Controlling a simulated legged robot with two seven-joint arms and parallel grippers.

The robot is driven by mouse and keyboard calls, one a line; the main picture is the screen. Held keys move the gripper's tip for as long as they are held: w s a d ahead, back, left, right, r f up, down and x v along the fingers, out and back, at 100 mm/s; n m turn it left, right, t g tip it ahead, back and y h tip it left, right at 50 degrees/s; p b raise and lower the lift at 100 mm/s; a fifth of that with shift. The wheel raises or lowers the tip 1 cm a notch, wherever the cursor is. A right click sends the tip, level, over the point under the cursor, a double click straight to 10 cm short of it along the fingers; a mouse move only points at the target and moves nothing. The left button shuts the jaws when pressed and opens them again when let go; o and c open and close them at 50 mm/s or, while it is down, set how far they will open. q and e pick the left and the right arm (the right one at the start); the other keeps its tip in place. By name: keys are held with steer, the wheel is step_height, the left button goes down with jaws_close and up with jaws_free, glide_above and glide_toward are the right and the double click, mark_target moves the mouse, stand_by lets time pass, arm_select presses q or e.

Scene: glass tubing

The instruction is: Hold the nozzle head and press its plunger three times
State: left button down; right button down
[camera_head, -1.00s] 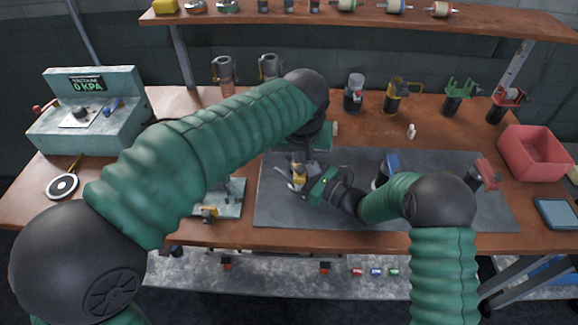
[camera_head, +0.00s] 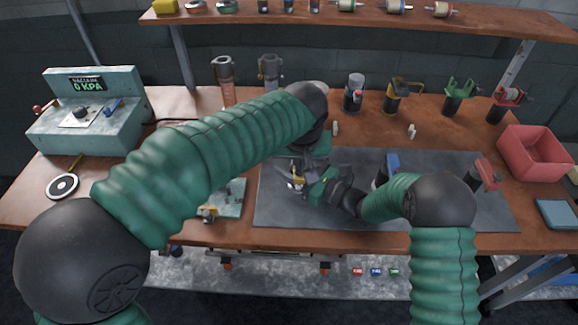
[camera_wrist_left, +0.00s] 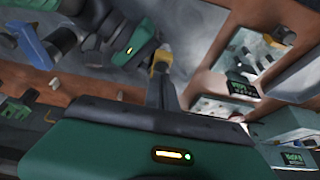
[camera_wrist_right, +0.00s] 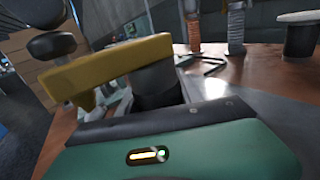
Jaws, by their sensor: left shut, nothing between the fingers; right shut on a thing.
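The nozzle head, with a yellow lever-like plunger on a dark body, shows large in the right wrist view (camera_wrist_right: 110,68). In the head view, a small part of its yellow (camera_head: 297,181) shows over the grey mat (camera_head: 275,210). My right gripper (camera_head: 306,188) is shut on the nozzle head, low above the mat. My left gripper (camera_head: 297,166) is shut and empty, close to the nozzle head. In the left wrist view, its fingers (camera_wrist_left: 163,90) point at the yellow part (camera_wrist_left: 161,58). I cannot tell whether they touch it. My arms partly hide the nozzle head.
A blue-topped bottle (camera_head: 392,163) and a red-topped one (camera_head: 485,175) stand on the mat. Several other nozzle devices (camera_head: 397,94) stand behind it. A red bin (camera_head: 534,152) is at right, a gauge box (camera_head: 88,108) at left. The mat's front is clear.

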arm_select(q)
steer(key=shift+r, duration=0.8)
steer(key=shift+f, duration=0.15)
steer(key=shift+f, duration=0.7)
steer(key=shift+r, duration=0.8)
steer(key=shift+f, duration=0.3)
